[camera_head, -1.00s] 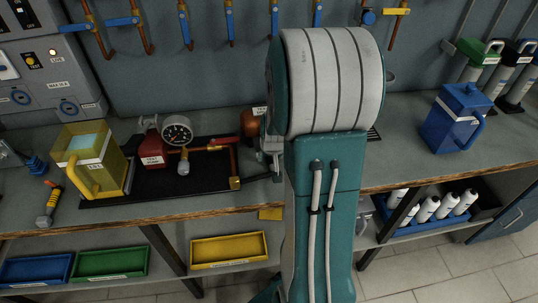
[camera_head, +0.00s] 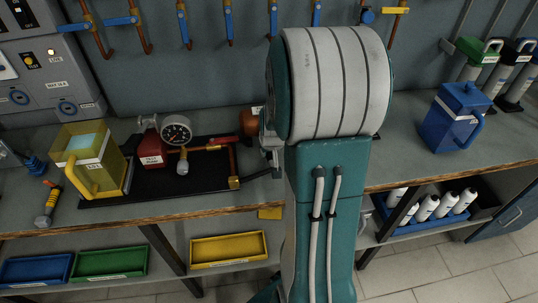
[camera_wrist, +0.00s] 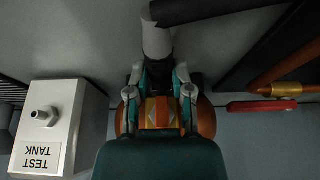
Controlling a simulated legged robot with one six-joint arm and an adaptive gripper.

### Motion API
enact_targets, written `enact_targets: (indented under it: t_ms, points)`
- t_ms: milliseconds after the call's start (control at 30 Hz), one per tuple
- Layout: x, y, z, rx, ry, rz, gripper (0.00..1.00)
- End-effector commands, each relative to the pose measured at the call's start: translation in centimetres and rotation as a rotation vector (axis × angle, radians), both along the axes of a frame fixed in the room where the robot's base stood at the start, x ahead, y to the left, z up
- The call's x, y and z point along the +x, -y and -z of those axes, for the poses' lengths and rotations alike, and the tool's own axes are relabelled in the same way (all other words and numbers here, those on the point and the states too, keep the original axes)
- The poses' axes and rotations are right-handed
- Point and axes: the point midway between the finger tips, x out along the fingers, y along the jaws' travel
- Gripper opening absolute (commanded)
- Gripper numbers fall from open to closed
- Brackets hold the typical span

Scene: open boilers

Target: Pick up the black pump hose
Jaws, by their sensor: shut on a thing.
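The black pump hose (camera_wrist: 215,8) runs across the top of the wrist view. A pale grey cylindrical end piece (camera_wrist: 157,42) hangs from its left end and reaches down between my fingers. My gripper (camera_wrist: 161,80) is shut on this end piece, one finger on each side. In the head view, a short dark stretch of the hose (camera_head: 258,174) shows beside the brass fitting of the test pump. My arm hides the rest there, along with most of my gripper.
The red test pump (camera_head: 151,152) with its gauge (camera_head: 176,130) and copper pipe stands on a black tray (camera_head: 150,188). A rounded copper vessel (camera_head: 254,122) is close behind my gripper. A white test tank (camera_wrist: 60,125) is at left in the wrist view. A yellow jug (camera_head: 85,150) stands farther left.

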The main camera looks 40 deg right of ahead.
Motion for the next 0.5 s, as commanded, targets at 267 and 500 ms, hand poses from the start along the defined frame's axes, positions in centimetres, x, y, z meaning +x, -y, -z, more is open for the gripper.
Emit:
enact_targets:
  t_ms: [267,500]
  points:
    - [-2.3,-0.3,-4.5,-0.004,0.006,0.004,0.0]
    - [-6.4,-1.0,-8.4,-0.003,0.006,0.005,0.0]
